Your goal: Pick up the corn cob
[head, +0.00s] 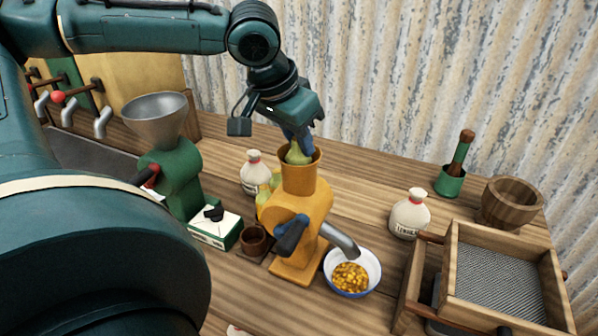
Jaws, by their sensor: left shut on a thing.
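My left gripper (296,134) points down over the mouth of the yellow hand-cranked mill (300,215). It is shut on a yellow-green corn cob (298,154), whose lower end sits inside the mill's orange-brown funnel (301,176). Whether the cob touches the funnel's wall I cannot tell. More yellowish shapes, perhaps cobs (268,188), show just behind and left of the mill, partly hidden by it. My right gripper is not in view.
A white bowl (369,285) with yellow kernels stands under the mill's spout. A green mill (177,175), a box (217,228) and a white bottle (253,172) stand left. A second bottle (409,213), wooden bowl (510,203), green mortar (450,181) and sieve frame (450,268) stand right.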

